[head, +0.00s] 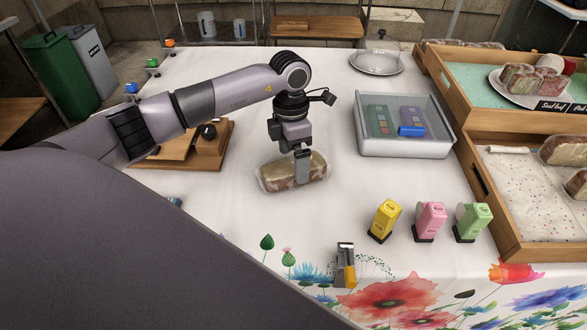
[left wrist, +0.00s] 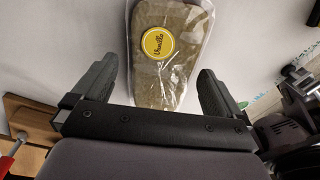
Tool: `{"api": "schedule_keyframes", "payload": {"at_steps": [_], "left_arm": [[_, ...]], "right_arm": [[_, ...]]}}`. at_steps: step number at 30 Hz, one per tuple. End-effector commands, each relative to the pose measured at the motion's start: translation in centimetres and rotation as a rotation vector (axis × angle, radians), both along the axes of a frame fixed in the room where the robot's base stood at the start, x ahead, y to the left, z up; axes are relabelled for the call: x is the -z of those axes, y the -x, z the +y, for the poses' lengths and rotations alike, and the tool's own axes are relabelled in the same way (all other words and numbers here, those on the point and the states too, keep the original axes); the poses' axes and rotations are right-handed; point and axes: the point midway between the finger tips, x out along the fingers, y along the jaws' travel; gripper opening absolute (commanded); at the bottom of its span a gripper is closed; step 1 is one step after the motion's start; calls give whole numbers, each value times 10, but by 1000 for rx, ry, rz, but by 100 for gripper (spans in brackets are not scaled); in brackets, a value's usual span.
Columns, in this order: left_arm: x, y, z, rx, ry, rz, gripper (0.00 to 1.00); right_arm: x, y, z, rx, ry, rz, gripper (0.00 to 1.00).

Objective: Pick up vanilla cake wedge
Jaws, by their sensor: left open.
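The vanilla cake wedge (head: 280,174) is a wrapped loaf-like piece lying on the white table in the head view, near the middle. In the left wrist view the cake wedge (left wrist: 168,60) shows its clear wrapper and a round yellow label reading "Vanilla". My left gripper (head: 302,178) is over the wedge in the head view and hides part of it. In the left wrist view its two fingers (left wrist: 158,88) are spread apart, one on each side of the wedge's near end. I cannot tell how far below the fingertips the wedge lies. My right gripper is not in view.
A grey bin (head: 402,147) with flat packs stands right of the wedge. Yellow (head: 384,220), pink (head: 430,220) and green (head: 472,221) dispensers stand front right. A wooden board (head: 190,152) lies left, partly behind my arm. Wooden trays (head: 497,215) line the right. A white plate (head: 376,65) lies behind.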

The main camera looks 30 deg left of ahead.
Motion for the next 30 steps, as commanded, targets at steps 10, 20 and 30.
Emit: {"api": "schedule_keyframes", "payload": {"at_steps": [10, 20, 30], "left_arm": [[17, 1, -1, 0, 0, -1, 100], [16, 1, -1, 0, 0, -1, 74], [0, 0, -1, 0, 1, -3, 74]], "right_arm": [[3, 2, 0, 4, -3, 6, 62], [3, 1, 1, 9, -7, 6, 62], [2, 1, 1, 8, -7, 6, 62]]}}
